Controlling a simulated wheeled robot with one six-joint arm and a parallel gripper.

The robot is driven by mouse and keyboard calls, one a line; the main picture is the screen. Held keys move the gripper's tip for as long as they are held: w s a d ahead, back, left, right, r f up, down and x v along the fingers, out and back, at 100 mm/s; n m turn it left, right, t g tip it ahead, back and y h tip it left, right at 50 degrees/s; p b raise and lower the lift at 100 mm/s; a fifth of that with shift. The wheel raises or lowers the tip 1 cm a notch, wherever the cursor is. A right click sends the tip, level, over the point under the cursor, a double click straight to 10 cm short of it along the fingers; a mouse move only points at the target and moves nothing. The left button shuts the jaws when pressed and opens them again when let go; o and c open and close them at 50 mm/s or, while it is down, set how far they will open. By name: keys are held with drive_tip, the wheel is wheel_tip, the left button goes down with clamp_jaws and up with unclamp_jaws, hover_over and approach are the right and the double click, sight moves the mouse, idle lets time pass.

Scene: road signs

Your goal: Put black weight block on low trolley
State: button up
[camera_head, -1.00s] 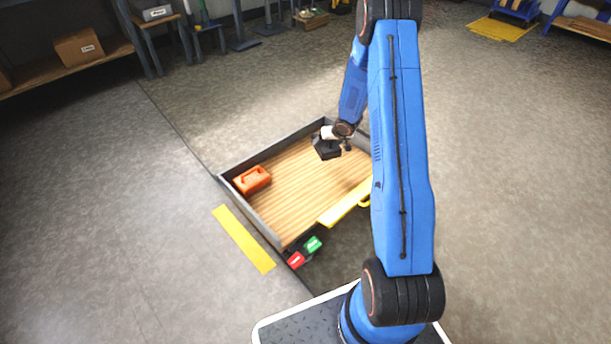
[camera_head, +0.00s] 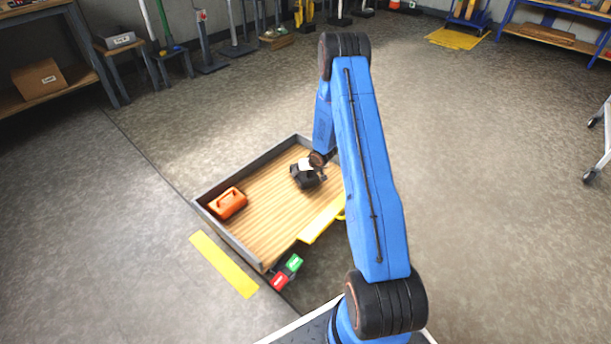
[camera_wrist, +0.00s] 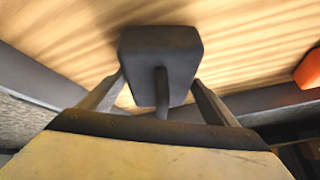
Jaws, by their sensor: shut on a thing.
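The black weight block (camera_head: 304,178) is held over the wooden deck of the low trolley (camera_head: 262,222), near its back right part. In the wrist view the block (camera_wrist: 160,58) sits between the two fingers, with its handle post toward the camera. My gripper (camera_wrist: 160,100) is shut on the block; in the head view my gripper (camera_head: 312,168) is partly hidden by the block and my arm. I cannot tell whether the block touches the deck. The trolley has low grey walls and a yellow plate at its right front side.
Green and red blocks (camera_head: 287,271) are beside the trolley's front corner. A yellow floor strip (camera_head: 222,264) lies at front left. Shelves and stools line the back wall; the right floor is mostly open.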

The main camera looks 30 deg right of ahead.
drive_tip(key=shift+w+f, duration=0.1)
drive_tip(key=shift+f, duration=0.6)
drive_tip(key=shift+f, duration=0.1)
drive_tip(key=o, duration=1.8)
drive_tip(key=shift+c, duration=0.2)
